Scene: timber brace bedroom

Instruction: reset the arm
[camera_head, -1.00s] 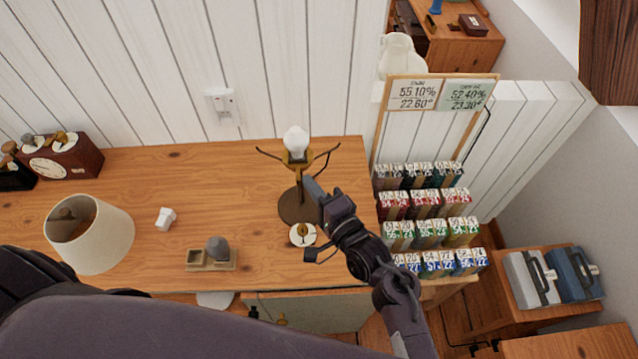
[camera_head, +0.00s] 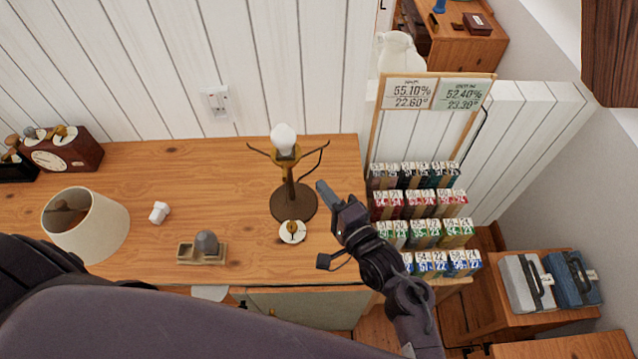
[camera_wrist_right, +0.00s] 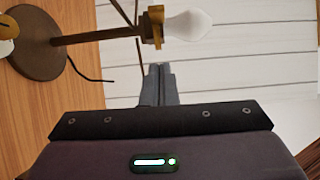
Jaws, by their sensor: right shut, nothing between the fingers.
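My right gripper (camera_head: 325,190) is shut and empty, above the right end of the wooden desk. It is just to the right of the lamp stand (camera_head: 289,185) with the bare white bulb (camera_head: 283,138), apart from it in the picture. In the right wrist view the shut fingers (camera_wrist_right: 158,75) point toward the white plank wall, and the lamp stand (camera_wrist_right: 85,38) lies sideways at the upper left. A dark arm link of mine crosses the lower left of the head view. My left gripper does not show.
A round white piece (camera_head: 292,232) lies by the lamp base. A lampshade (camera_head: 86,226), a white cube (camera_head: 159,212), a small wooden tray (camera_head: 188,256) and a clock (camera_head: 62,153) sit on the desk (camera_head: 215,180). A card rack (camera_head: 425,205) stands close at the right.

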